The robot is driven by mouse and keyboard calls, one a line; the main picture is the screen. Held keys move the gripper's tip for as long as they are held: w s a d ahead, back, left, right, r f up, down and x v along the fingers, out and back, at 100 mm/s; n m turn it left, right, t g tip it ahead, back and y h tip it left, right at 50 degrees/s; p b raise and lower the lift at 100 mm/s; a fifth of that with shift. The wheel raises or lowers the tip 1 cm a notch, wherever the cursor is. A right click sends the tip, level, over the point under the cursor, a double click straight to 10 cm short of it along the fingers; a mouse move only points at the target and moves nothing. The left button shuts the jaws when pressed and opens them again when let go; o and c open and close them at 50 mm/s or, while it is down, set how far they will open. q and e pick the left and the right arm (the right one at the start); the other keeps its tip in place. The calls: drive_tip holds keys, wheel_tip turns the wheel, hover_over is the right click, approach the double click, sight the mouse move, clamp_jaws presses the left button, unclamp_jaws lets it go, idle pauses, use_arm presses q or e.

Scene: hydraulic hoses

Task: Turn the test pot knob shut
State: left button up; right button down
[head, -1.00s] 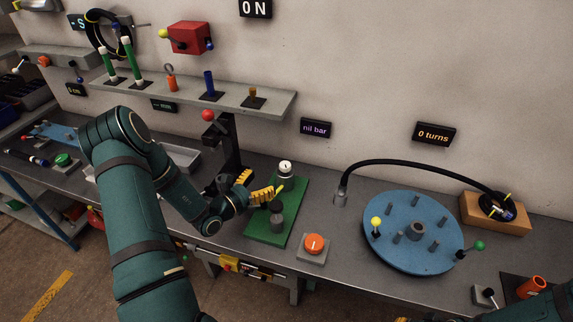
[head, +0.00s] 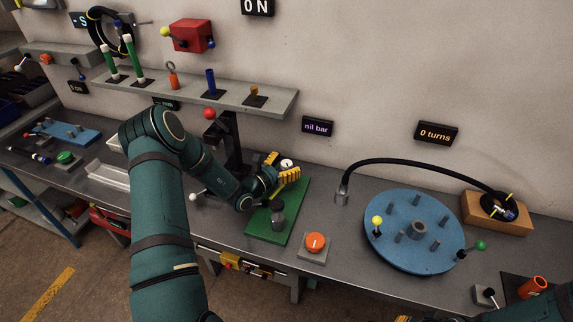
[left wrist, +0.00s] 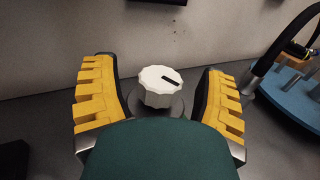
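The test pot knob (left wrist: 162,87) is white and ridged with a black mark, on a dark grey round base. In the left wrist view it sits between the two yellow-padded fingers of my left gripper (left wrist: 160,97), with a gap on each side. In the head view the knob (head: 287,163) shows partly behind the gripper (head: 281,170), at the back of a green plate (head: 291,204). My left gripper is open.
A grey cylinder (head: 277,214) stands on the front of the green plate. An orange button box (head: 315,244) and a blue turntable with pegs (head: 389,254) lie to the right. A black post with a red ball (head: 210,113) stands behind my left arm. A display reads nil bar (head: 317,127).

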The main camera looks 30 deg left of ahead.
use_arm(q)
drive_tip(key=c, duration=1.1)
drive_tip(key=shift+a+f+m+g+h+b, duration=0.1)
drive_tip(key=shift+m+g+h+b, duration=0.8)
drive_tip(key=shift+h, duration=0.55)
drive_tip(key=shift+f+m+g+h+b, duration=0.1)
drive_tip(key=shift+m+g+h+b, duration=0.45)
drive_tip(key=shift+m+h, duration=0.75)
drive_tip(key=shift+r+m+g+h+b, duration=0.15)
drive_tip(key=shift+m+g+h+b, duration=0.65)
drive_tip(key=shift+h, duration=0.55)
drive_tip(key=o, duration=1.2)
drive_tip(key=shift+s, duration=0.1)
drive_tip(key=v, duration=1.2)
